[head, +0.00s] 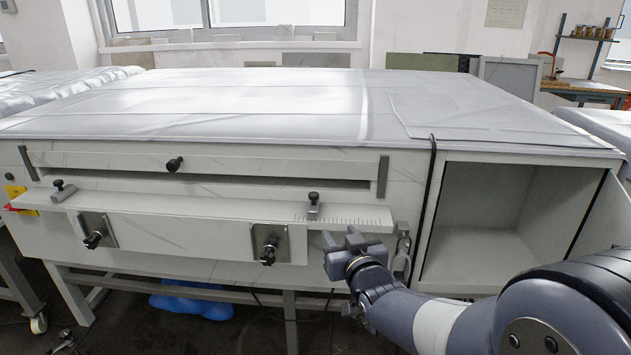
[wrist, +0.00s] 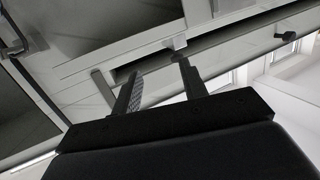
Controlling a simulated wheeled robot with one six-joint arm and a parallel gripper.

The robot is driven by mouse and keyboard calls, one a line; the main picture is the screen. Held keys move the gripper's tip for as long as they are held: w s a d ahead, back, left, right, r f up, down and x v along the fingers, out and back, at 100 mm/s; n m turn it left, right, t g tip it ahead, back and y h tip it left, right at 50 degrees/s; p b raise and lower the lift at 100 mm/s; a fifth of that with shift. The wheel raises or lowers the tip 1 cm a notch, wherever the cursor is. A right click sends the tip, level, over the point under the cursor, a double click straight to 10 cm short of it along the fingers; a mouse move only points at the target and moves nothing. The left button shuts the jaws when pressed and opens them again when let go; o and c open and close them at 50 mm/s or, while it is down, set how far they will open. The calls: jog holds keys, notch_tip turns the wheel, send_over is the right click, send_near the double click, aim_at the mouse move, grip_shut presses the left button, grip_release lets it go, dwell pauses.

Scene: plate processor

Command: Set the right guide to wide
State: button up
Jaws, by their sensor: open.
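The right guide (head: 313,208) is a small grey block with a black knob on top. It stands on the feed shelf (head: 200,206), near the left end of the ruler marks on the shelf's right part. The left guide (head: 62,190), of the same kind, stands near the shelf's left end. My gripper (head: 343,241) is open and empty, below and to the right of the right guide, in front of the shelf's edge and apart from the guide. In the wrist view its two fingers (wrist: 160,78) stand spread; a small light block (wrist: 174,44) beyond them may be a guide.
Two black clamp knobs (head: 268,250) (head: 95,239) stick out below the shelf. Above it is a slot with a cover and a black knob (head: 174,164). A latch (head: 402,243) and a black cable (head: 431,190) are right of the shelf, beside an open compartment (head: 500,222).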

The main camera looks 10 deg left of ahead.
aim_at(316, 198)
jog(key=shift+n+t+y, duration=0.3)
jog(key=shift+t+y, duration=0.2)
jog(key=x, duration=0.4)
jog(key=a+r+x, duration=0.1)
jog(key=x, duration=0.4)
jog(key=r+p+x, duration=0.1)
jog(key=x, duration=0.3)
jog(key=shift+a+r, duration=0.25)
jog(key=shift+a, duration=0.2)
jog(key=shift+c, duration=0.3)
grip_shut()
